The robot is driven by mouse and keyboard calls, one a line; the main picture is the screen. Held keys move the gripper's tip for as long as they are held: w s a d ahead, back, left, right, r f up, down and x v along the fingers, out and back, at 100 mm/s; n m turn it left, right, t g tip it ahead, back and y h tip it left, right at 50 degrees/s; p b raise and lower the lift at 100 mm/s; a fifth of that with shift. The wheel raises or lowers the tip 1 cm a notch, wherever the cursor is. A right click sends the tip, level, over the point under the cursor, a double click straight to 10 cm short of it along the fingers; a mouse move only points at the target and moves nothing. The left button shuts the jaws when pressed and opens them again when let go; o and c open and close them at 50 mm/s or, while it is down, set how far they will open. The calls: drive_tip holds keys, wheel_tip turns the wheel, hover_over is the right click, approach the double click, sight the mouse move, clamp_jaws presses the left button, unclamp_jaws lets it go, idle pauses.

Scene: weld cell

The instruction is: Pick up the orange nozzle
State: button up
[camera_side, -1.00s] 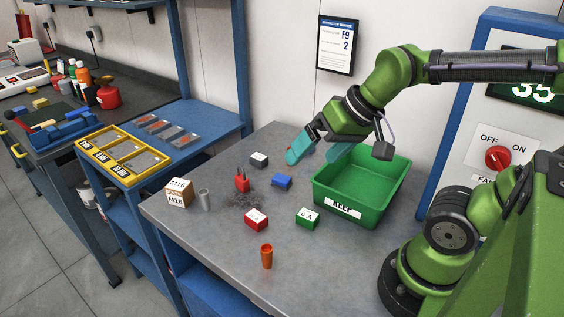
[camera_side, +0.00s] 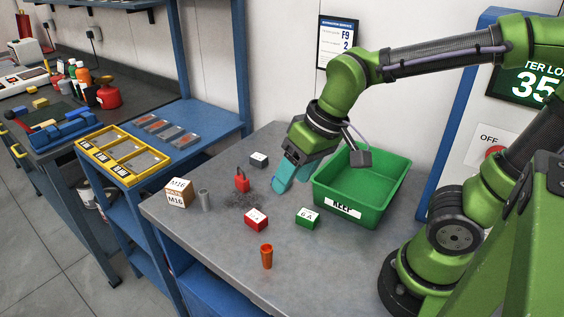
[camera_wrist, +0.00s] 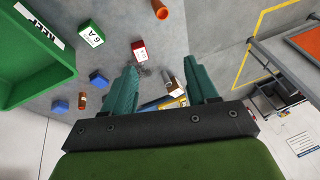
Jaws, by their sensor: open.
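The orange nozzle (camera_side: 266,257) stands upright near the front edge of the grey table in the side view. It also shows at the top edge of the wrist view (camera_wrist: 161,8), partly cut off. My gripper (camera_side: 284,188) is open and empty, with teal fingers pointing down, left of the green bin and well behind the nozzle. In the wrist view the two fingers of my gripper (camera_wrist: 163,80) are spread apart with nothing held between them.
The green bin (camera_side: 343,207) stands at the right. Bare table surrounds the nozzle.

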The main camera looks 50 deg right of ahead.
sight(266, 248)
drive_tip(key=w+a+f+n+g+h, duration=0.2)
drive_tip(key=w+a+f+n+g, duration=0.1)
drive_tip(key=a+f+n+g, duration=0.15)
drive_tip(key=shift+m+t, duration=0.25)
drive_tip(key=shift+t, duration=0.1)
drive_tip(key=f, duration=1.5)
drive_tip(key=shift+w+a+f, duration=0.15)
drive_tip(key=shift+a+f, duration=0.15)
drive_tip(key=shift+f, duration=0.1)
clamp_jaws()
